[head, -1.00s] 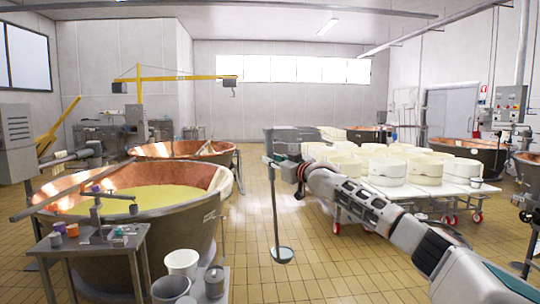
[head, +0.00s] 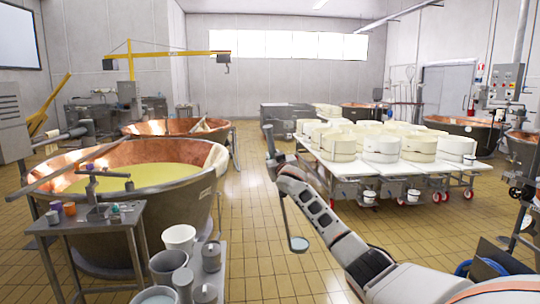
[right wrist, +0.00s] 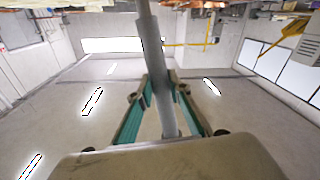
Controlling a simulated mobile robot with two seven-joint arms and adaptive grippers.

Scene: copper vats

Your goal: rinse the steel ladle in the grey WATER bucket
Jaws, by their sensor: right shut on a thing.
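The steel ladle (head: 287,215) hangs from my right gripper (head: 274,163) in the head view, bowl down and slightly tilted, over open floor. In the right wrist view, the right gripper (right wrist: 158,100) has its green-padded fingers closed on the ladle's grey handle (right wrist: 152,60). Several buckets and canisters stand at the lower left, well left of the ladle. A grey bucket (head: 155,295) with a pale surface inside is cut by the bottom edge; another grey bucket (head: 167,268) stands behind it. No WATER label is readable. My left gripper is out of view.
A white bucket (head: 180,238) and a grey canister (head: 211,256) stand beside a steel side table (head: 110,222). A copper vat (head: 190,205) with yellow liquid is behind them. A white table (head: 400,168) with cheese moulds is at right. Tiled floor between is clear.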

